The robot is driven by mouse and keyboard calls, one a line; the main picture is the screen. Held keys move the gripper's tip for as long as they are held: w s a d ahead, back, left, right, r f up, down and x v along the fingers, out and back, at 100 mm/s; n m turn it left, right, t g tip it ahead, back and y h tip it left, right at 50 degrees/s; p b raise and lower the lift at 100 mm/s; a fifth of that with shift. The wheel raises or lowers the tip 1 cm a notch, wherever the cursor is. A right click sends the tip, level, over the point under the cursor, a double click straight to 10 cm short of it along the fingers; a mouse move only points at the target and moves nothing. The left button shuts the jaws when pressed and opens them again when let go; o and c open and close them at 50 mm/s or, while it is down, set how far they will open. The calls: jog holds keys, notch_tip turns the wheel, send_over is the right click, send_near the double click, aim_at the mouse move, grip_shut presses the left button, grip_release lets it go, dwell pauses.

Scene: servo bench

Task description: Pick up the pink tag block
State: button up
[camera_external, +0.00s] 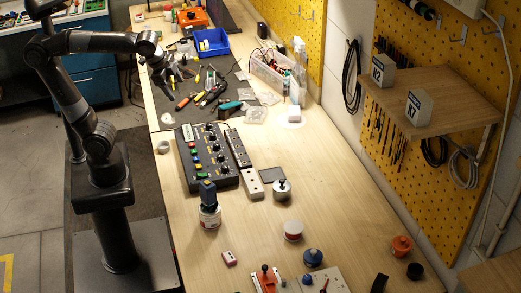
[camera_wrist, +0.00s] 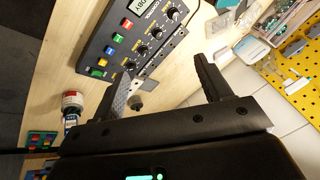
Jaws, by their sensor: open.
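A small pink block with a pale top (camera_external: 229,257) lies on the wooden bench near the front, left of a round red-and-white container; it looks like the pink tag block, but its tag is too small to read. I cannot make it out in the wrist view. My gripper (camera_external: 166,72) is far up the bench from it, above the area of loose tools. In the wrist view my gripper (camera_wrist: 160,72) has its two fingers wide apart, with nothing held between them.
A black control box (camera_external: 206,155) with coloured buttons stands mid-bench. An orange clamp (camera_external: 266,280) is at the front.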

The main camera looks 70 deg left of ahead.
jog(key=w+d+r+m+y, duration=0.2)
jog(key=w+d+m, duration=0.6)
jog(key=d, duration=0.5)
jog(key=s+d+f+m+t+y, duration=0.1)
jog(key=s+d+m+t, duration=0.15)
jog(key=d+m, duration=0.9)
jog(key=s+d+f+m+t, duration=0.1)
jog(key=d+m+t, duration=0.15)
jog(key=d, duration=1.75)
jog(key=s+d+f+m+t+h, duration=0.1)
jog(key=s+d+f+m+t, duration=0.15)
jog(key=s+d, duration=0.4)
jog(key=s+d+f+m+t, duration=0.2)
jog(key=s+d+m, duration=0.1)
jog(key=s+d, duration=0.4)
send_near(226, 257)
jog(key=shift+g, duration=0.25)
jog(key=x, duration=0.8)
jog(key=shift+w+r, duration=0.15)
jog(key=shift+w, duration=0.1)
jog(key=c, duration=1.1)
